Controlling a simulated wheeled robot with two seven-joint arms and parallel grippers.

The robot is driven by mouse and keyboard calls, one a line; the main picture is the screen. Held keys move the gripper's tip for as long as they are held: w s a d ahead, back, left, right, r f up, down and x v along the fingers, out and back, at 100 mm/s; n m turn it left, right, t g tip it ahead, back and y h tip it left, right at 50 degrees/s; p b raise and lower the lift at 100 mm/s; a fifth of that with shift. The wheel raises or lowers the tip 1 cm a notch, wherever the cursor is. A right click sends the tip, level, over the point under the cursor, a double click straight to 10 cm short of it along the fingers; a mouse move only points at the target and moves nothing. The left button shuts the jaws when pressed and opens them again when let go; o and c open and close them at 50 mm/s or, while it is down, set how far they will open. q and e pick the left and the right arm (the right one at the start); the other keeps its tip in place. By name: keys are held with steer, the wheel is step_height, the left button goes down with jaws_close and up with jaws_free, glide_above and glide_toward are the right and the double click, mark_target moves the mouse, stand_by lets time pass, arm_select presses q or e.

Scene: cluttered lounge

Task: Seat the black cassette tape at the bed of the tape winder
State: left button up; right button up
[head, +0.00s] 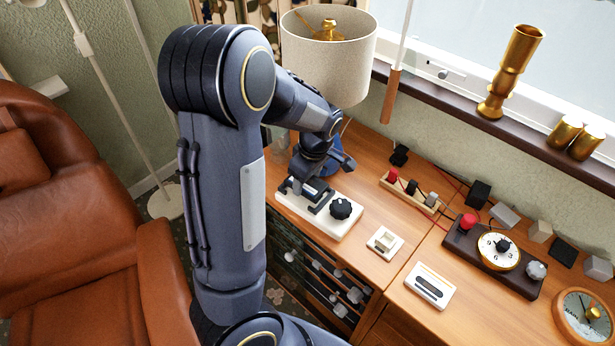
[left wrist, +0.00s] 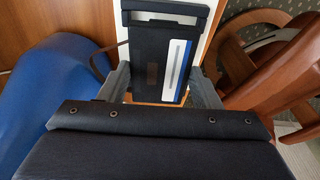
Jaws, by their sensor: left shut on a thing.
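The tape winder (head: 349,225) is a white base with a black knob and dark brackets, near the left end of the wooden cabinet top. My left gripper (head: 306,191) is over the knobless end of it, pointing down. It is shut on the black cassette tape (left wrist: 150,62), which has a white and blue label and lies between the grey fingers (left wrist: 160,85) in the left wrist view. A black frame shows just beyond the tape there. I cannot tell whether the tape touches the bed. My right gripper is not in view.
A lamp (head: 328,52) stands behind my left forearm. A small white switch block (head: 385,243) and a white cassette-like item (head: 430,285) lie right of the winder. A peg rack (head: 410,192) and dark dial box (head: 492,257) are farther right. A leather armchair (head: 70,230) is at left.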

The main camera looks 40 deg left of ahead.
mark_target(311, 185)
arm_select(q)
steer(key=shift+f+b, duration=0.7)
steer(key=shift+f, duration=0.25)
stand_by(0.6)
steer(key=o, duration=1.1)
steer(key=shift+c, duration=0.2)
steer(key=shift+r, duration=0.15)
steer(key=r, duration=0.5)
steer(key=d+r+p, duration=0.1)
steer(key=r, duration=0.1)
steer(key=shift+d+r, duration=0.1)
steer(key=shift+r, duration=0.2)
